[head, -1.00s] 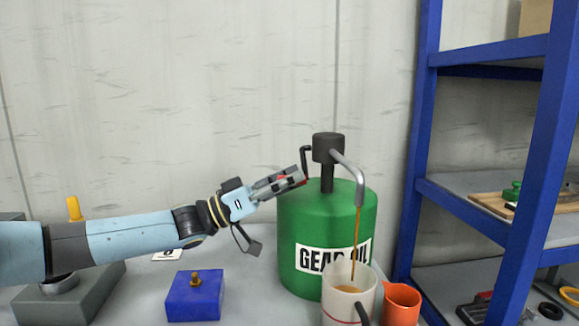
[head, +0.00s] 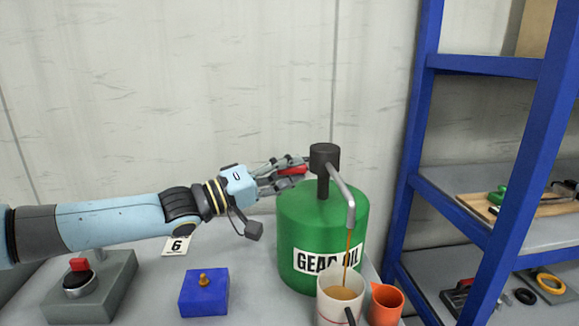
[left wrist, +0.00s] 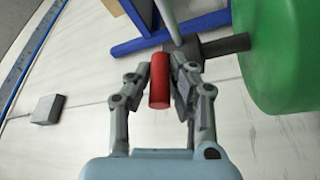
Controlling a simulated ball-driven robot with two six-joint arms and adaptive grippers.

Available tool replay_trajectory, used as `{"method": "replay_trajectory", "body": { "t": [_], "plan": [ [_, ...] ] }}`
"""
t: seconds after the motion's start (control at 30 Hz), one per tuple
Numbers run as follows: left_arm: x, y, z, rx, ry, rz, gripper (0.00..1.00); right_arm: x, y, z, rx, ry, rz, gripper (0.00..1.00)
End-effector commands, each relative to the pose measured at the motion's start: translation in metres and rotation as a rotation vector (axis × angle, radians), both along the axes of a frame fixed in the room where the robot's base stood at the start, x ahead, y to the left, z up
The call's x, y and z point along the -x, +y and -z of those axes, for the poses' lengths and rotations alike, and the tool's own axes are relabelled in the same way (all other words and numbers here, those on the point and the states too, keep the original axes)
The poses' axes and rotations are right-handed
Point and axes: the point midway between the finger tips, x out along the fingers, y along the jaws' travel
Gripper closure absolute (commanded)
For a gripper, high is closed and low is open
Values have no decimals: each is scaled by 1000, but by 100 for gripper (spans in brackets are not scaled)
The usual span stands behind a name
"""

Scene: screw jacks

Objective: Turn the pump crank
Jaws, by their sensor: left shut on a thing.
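A green drum (head: 300,215) labelled GEAR OIL carries a dark pump head (head: 323,158) with a grey bent spout (head: 344,190). My left gripper (head: 293,168) is shut on the red crank handle, left of the pump head. In the left wrist view, the red handle (left wrist: 159,82) lies between the two fingers (left wrist: 162,85). The crank arm is mostly hidden behind the fingers in the head view. A thin brown oil stream falls from the spout into a white mug (head: 328,312), which holds brown oil. My right gripper is out of view.
An orange cup (head: 385,304) stands right of the mug. A blue block (head: 204,295) with a brass knob and a grey box (head: 95,290) with a red-topped switch stand left. A blue shelf rack (head: 403,170) bounds the right side.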

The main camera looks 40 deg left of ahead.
Motion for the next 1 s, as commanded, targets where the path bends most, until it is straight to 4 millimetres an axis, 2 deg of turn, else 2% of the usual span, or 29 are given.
{"method": "replay_trajectory", "body": {
  "t": [0.2,0.77,0.8,0.93,1.0],
  "plan": [
    [-1,1,-7,56,43,1,100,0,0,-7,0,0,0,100],
    [-1,1,-7,75,60,0,100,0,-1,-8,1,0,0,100],
    [-1,1,-7,75,60,0,76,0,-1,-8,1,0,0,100],
    [-1,1,-7,75,60,0,59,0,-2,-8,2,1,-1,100],
    [-1,1,-7,75,60,0,58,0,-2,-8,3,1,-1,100]
  ]
}}
